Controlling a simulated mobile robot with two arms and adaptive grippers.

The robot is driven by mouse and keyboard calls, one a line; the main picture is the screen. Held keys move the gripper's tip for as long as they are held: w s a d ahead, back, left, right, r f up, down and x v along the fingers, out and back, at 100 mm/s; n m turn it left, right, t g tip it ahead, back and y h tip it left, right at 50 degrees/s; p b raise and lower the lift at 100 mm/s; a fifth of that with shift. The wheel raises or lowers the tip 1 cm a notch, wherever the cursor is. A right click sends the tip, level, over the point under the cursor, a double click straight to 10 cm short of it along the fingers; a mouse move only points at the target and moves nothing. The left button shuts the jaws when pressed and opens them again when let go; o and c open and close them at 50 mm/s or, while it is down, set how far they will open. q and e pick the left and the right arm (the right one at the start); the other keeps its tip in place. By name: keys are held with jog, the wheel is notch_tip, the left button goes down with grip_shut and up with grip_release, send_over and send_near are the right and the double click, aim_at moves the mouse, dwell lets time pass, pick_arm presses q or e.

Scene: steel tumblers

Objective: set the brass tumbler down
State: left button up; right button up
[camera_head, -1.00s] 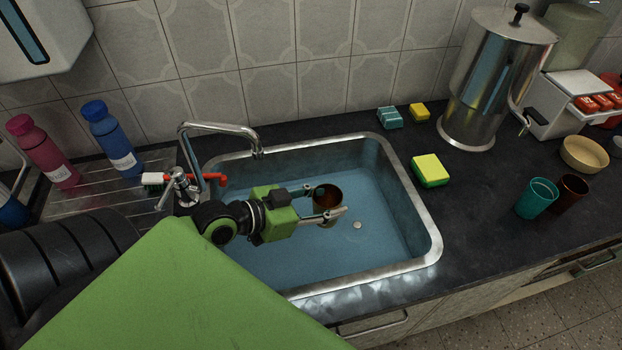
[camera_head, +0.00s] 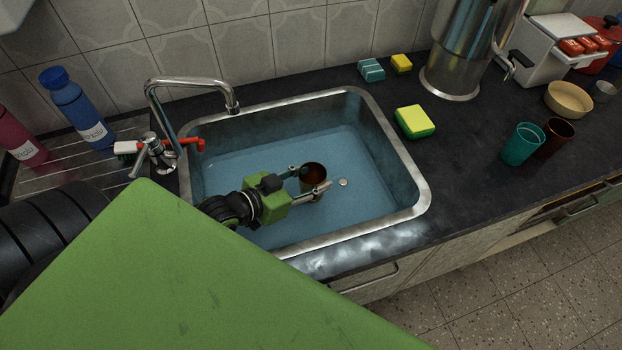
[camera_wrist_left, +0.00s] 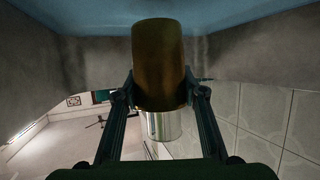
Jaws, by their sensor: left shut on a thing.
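The brass tumbler (camera_head: 313,179) is upright inside the sink (camera_head: 405,210), left of the drain (camera_head: 343,182) in the head view. My left gripper (camera_head: 311,176) is shut on it, one finger on each side. In the left wrist view the tumbler (camera_wrist_left: 158,55) fills the gap between the fingers of the gripper (camera_wrist_left: 160,88), its far end close to the blue sink floor. I cannot tell whether its base touches the floor. My right gripper is not in view.
The faucet (camera_head: 190,86) arches over the sink's back left corner. A yellow-green sponge (camera_head: 415,122) lies right of the sink. A teal tumbler (camera_head: 522,145) and a brown tumbler (camera_head: 555,138) stand farther right. Blue (camera_head: 76,108) and pink bottles stand left. The sink floor around the gripper is clear.

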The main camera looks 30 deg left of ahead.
pick_arm(q)
jog(key=shift+f, duration=1.5)
jog(key=shift+f+b, duration=0.35)
jog(key=shift+f, duration=0.25)
jog(key=o, duration=1.1)
